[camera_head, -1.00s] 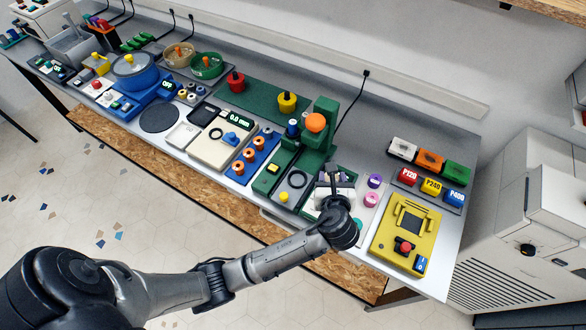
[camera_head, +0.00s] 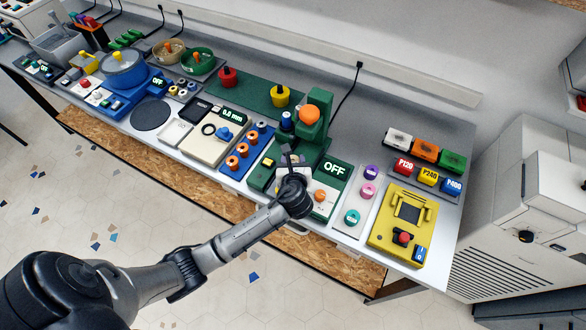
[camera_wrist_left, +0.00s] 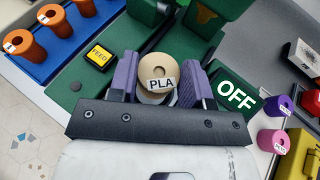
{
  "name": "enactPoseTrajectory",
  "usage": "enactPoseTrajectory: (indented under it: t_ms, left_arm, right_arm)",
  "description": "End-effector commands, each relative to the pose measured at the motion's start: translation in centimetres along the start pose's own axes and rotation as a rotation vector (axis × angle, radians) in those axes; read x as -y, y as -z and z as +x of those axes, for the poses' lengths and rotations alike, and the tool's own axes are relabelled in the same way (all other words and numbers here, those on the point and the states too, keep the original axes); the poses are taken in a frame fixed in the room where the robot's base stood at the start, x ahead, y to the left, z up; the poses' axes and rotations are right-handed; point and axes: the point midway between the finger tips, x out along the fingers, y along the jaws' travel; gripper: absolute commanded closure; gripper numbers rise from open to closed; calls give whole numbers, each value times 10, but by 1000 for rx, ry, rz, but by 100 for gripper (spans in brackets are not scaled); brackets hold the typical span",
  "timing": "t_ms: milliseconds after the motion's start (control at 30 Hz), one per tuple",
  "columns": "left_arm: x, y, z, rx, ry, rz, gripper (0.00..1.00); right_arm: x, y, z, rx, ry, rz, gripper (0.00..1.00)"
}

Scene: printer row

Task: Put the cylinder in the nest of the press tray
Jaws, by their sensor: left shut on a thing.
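A tan cylinder marked PLA (camera_wrist_left: 157,68) sits between the purple fingers of my left gripper (camera_wrist_left: 154,84) in the left wrist view. The gripper is shut on it. In the head view my left gripper (camera_head: 291,160) is over the front of the green press (camera_head: 313,128), which has an orange knob. The tray nest is hidden under the gripper and cylinder in both views. I cannot tell whether the cylinder touches the tray or is held just above it. My right gripper is not in view.
A yellow FEED button (camera_wrist_left: 98,57) is just left of the gripper, and a green OFF panel (camera_head: 335,168) is to its right. A rack of orange spools (camera_head: 243,150) stands further left. A white strip with coloured pieces (camera_head: 352,217) and a yellow device (camera_head: 403,230) are right.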

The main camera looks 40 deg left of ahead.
Motion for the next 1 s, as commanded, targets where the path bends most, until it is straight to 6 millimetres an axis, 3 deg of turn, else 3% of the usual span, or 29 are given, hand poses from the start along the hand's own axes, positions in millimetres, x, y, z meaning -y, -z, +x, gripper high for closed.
enactPoseTrajectory:
  t_ms: [300, 700, 733, 1000]
  left_arm:
    - [0, 35, 13, -3, 0, 1, 78]
    - [0, 38, 14, -2, 0, 2, 78]
    - [0, 38, 14, -1, 0, 1, 52]
    - [0, 37, 14, -1, 0, 1, 30]
  right_arm:
    - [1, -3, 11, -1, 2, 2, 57]
    - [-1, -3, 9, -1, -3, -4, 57]
    - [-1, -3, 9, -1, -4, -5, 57]
    - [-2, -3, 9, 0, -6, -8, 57]
